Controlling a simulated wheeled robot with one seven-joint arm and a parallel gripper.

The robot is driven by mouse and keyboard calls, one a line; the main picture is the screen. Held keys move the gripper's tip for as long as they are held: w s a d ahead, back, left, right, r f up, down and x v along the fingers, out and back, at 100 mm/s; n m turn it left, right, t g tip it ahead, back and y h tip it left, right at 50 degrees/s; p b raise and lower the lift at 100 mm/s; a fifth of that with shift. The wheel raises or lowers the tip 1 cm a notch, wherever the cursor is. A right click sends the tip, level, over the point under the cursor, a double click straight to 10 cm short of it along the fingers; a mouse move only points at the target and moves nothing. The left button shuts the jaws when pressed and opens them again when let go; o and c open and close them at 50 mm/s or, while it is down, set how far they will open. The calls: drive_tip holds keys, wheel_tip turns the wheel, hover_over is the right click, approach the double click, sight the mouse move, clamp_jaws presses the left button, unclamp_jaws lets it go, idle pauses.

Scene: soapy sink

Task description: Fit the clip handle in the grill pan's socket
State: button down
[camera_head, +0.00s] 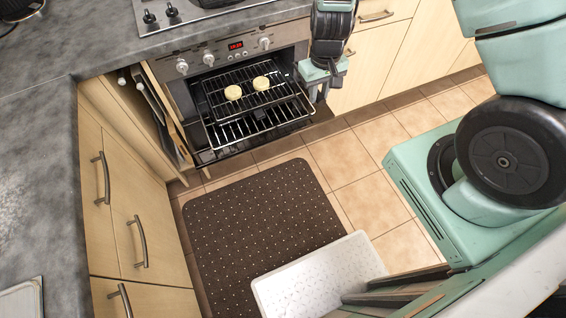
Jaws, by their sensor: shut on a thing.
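The grill pan (208,100) is dark, carries a wire grid and sits in the open oven. Two pale round pieces of food (233,92) lie on the grid. My gripper (317,93) is at the right end of the pan and shelf, just outside the oven's right side, pointing down. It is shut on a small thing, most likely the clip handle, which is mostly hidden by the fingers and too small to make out. The pan's socket cannot be made out. I cannot tell whether the handle touches the pan.
A wire shelf (250,130) sticks out of the oven (170,88) below the pan. Wooden cabinets and a grey worktop (38,130) run along the left. A dark dotted mat (255,215) lies on the tiled floor. A white slab-like object (310,275) stands at the bottom.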

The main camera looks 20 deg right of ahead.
drive_tip(key=s+a+f+b, duration=0.3)
drive_tip(key=a+f+b, duration=0.2)
drive_tip(key=f+b, duration=0.4)
drive_tip(key=s+a+f+b, duration=0.3)
drive_tip(key=a+f+b, duration=0.3)
drive_tip(key=f+b, duration=0.4)
drive_tip(key=w+f+b, duration=0.5)
drive_tip(key=w+f, duration=0.2)
drive_tip(key=shift+w+d+f, duration=0.15)
drive_tip(key=shift+d, duration=0.1)
drive_tip(key=shift+w, duration=0.25)
idle(0.5)
drive_tip(key=shift+w+p, duration=0.85)
drive_tip(key=shift+w, duration=0.55)
idle(3.0)
